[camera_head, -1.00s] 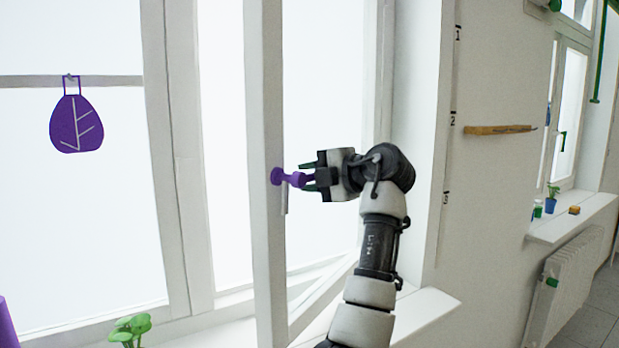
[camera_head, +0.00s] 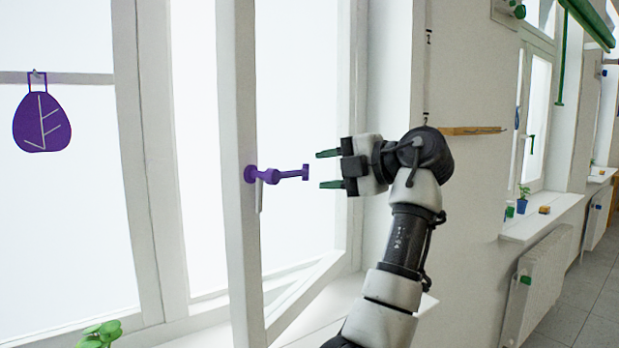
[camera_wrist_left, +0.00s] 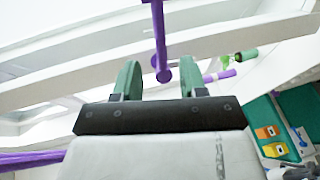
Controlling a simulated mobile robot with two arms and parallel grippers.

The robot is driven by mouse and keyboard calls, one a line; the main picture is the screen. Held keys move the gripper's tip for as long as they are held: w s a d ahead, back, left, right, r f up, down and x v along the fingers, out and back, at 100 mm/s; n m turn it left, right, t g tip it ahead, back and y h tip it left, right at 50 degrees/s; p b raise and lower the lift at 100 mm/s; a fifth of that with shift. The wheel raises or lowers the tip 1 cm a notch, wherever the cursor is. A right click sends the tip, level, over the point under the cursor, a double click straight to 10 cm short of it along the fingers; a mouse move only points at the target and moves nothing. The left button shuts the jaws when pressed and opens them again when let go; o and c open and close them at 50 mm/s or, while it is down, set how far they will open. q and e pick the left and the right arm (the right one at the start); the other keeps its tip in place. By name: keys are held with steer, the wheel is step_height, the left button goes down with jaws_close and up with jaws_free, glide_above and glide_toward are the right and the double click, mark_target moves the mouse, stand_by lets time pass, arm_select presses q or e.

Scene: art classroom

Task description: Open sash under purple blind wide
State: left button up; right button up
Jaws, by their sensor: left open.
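The white window sash (camera_head: 241,240) stands swung inward, ajar from its frame. Its purple handle (camera_head: 272,176) sticks out sideways to the right, ending in a small crosspiece. My left gripper (camera_head: 327,169) is open and empty, just right of the handle's end, its green fingers pointing at it with a small gap. In the left wrist view, the purple handle (camera_wrist_left: 161,45) lies ahead of and between the open green fingertips (camera_wrist_left: 159,75). The purple blind itself cannot be made out for certain. My right gripper is out of view.
A purple leaf ornament (camera_head: 42,122) hangs at the left pane. A green plant (camera_head: 100,334) stands low at the left. A wooden ledge (camera_head: 470,131) juts from the wall behind my arm. A radiator (camera_head: 545,285) sits under the farther window at right.

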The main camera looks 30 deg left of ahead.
arm_select(q)
steer(key=shift+d+r, duration=0.15)
steer(key=shift+d, duration=0.25)
